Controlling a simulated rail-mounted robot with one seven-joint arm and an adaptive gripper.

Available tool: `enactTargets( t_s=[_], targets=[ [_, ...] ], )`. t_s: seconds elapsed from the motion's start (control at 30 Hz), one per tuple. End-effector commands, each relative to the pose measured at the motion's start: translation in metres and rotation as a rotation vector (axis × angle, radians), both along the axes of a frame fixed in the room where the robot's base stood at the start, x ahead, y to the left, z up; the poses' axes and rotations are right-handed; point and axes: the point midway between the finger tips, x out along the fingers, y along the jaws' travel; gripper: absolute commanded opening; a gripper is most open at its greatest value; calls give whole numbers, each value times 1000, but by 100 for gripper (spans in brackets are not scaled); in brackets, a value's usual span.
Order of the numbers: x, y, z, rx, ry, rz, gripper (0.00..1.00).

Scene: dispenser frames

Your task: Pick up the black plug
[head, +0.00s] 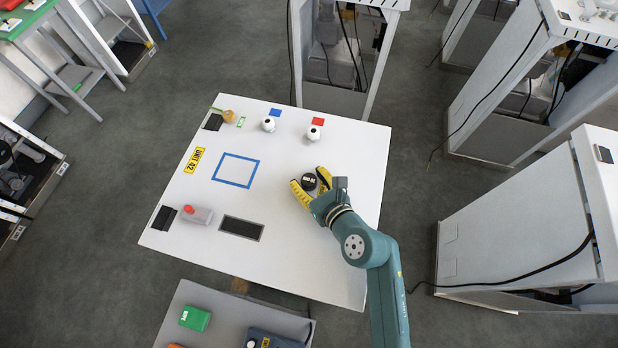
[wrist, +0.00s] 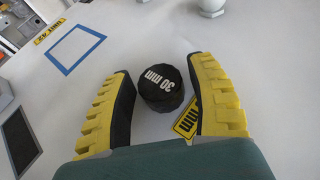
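The black plug (wrist: 161,88) is a short round cylinder with "30 mm" in white on its top, standing on the white table. In the head view the plug (head: 309,182) is right of the table's middle. My gripper (head: 309,185) is open, with its yellow-and-black fingers on either side of the plug.
A yellow label (wrist: 188,118) lies beside the plug. Two white round objects (head: 268,124) (head: 313,133) stand near the blue and red squares at the back. A blue square outline (head: 236,170), a dark panel (head: 242,228) and a red-topped box (head: 197,215) are further left. The table (head: 300,265) is clear in front.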

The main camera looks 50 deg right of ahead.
Motion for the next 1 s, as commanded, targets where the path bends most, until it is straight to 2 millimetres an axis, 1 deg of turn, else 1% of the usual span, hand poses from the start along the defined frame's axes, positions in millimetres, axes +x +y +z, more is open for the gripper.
enactTargets(
  t_s=[0.03, 0.17, 0.2, 0.23, 0.53, 0.6, 0.67, 0.9, 1.0],
  targets=[
    [0, 0, 0, 0, 0, 0, 45],
    [0, 0, 0, 0, 0, 0, 20],
    [0, 0, 0, 0, 0, 0, 13],
    [0, 0, 0, 0, 0, 0, 10],
    [0, 0, 1, 0, -1, 0, 9],
    [0, 0, 6, -1, -2, 0, 9],
    [0, 0, 15, -2, -3, 0, 9],
    [0, 0, 70, -4, -4, 1, 9],
    [0, 0, 88, -4, -3, 1, 9]
  ],
)
